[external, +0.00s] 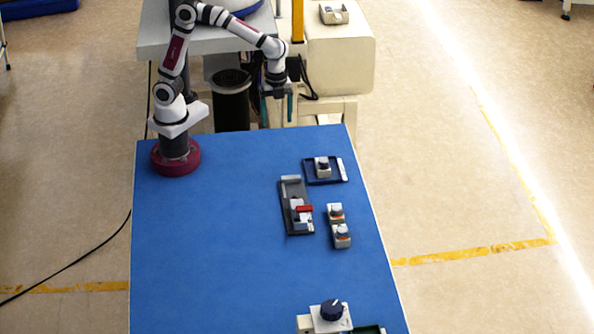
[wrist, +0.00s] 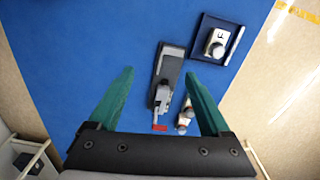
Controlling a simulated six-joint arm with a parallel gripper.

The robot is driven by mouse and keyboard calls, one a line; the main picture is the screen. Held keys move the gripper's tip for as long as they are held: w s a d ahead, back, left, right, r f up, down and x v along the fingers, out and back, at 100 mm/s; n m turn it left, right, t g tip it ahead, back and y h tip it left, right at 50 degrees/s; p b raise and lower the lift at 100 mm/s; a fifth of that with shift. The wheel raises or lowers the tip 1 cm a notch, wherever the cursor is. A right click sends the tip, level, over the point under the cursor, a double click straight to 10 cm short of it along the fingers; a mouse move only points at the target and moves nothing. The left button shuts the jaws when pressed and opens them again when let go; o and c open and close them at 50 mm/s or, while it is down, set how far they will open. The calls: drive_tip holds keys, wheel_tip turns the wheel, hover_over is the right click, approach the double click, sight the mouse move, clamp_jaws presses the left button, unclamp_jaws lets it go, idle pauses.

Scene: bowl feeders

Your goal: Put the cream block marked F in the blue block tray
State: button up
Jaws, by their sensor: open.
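The cream block marked F (wrist: 216,45) sits inside the blue block tray (wrist: 237,41) in the wrist view, its letter facing up. In the external view the block (external: 322,168) and the tray (external: 311,180) are near the table's far right edge. The block has a dark round part on top. My gripper (external: 277,121) is open and empty, raised near the table's far edge, to the left of the tray and apart from it. Its two green fingers (wrist: 158,73) are spread wide in the wrist view, with nothing between them held.
A grey fixture with a red-handled clamp (external: 304,209) lies left of two more knobbed blocks, one (external: 336,213) behind the other (external: 341,237). A larger dark-knobbed unit (external: 331,313) and a green tray (external: 369,329) are at the near edge. The table's left side is clear.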

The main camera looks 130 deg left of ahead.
drive_tip(key=s+d+n+y, duration=0.1)
drive_tip(key=s+d, duration=0.3)
drive_tip(key=s, duration=0.6)
drive_tip(key=s+d+n+y, duration=0.1)
drive_tip(key=s+d, duration=0.4)
drive_tip(key=s, duration=0.5)
drive_tip(key=shift+s, duration=0.3)
drive_tip(key=shift+d+f, duration=0.1)
